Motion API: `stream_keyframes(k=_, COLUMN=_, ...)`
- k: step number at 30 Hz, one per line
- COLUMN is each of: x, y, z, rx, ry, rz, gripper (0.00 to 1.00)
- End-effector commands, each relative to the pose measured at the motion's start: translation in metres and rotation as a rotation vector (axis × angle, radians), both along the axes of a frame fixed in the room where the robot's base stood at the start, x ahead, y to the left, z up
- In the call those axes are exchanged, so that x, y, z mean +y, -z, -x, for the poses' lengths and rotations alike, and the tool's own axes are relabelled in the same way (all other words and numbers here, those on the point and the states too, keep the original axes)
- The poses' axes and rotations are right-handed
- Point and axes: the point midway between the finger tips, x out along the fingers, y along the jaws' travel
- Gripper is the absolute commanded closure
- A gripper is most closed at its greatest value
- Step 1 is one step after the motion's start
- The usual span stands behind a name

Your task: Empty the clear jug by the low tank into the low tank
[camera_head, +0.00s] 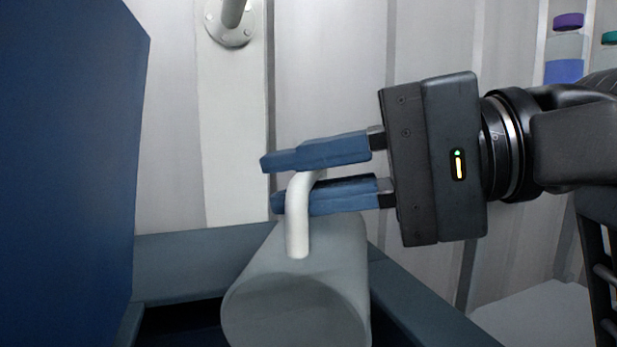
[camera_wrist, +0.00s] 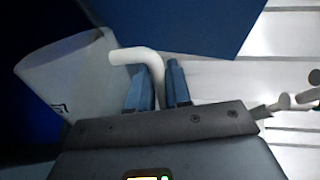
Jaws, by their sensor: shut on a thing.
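The clear jug (camera_head: 320,270), greyish and see-through with a white bent handle (camera_head: 298,225), hangs strongly tilted in the head view. Its wide round end points down and towards the head camera. My gripper (camera_head: 271,183) comes from the right and is shut on the handle, one blue finger on each side. The low tank (camera_head: 195,262) has a blue-grey rim below, and the jug is over its dark opening. In the wrist view the jug (camera_wrist: 70,75) lies left of my gripper (camera_wrist: 156,70). I cannot tell whether liquid is in the jug or flowing.
A large dark blue panel (camera_head: 65,170) stands close on the left. A ribbed pale wall (camera_head: 330,70) with a flanged pipe (camera_head: 232,25) is behind. Coloured bands, purple (camera_head: 568,20) and blue (camera_head: 563,71), show at the upper right.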

Motion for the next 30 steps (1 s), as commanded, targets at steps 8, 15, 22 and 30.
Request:
stream_keyframes(k=8, x=0.000, y=0.000, z=0.001, rx=-0.005, ry=0.000, rz=0.001, gripper=1.00)
stream_keyframes(k=15, x=0.002, y=0.001, z=0.007, rx=-0.050, ry=0.000, rz=0.012, gripper=1.00)
stream_keyframes(k=22, x=0.004, y=-0.001, z=0.015, rx=-0.114, ry=0.001, rz=0.028, gripper=1.00)
stream_keyframes(k=30, x=0.005, y=-0.004, z=0.022, rx=-0.161, ry=0.000, rz=0.040, gripper=1.00)
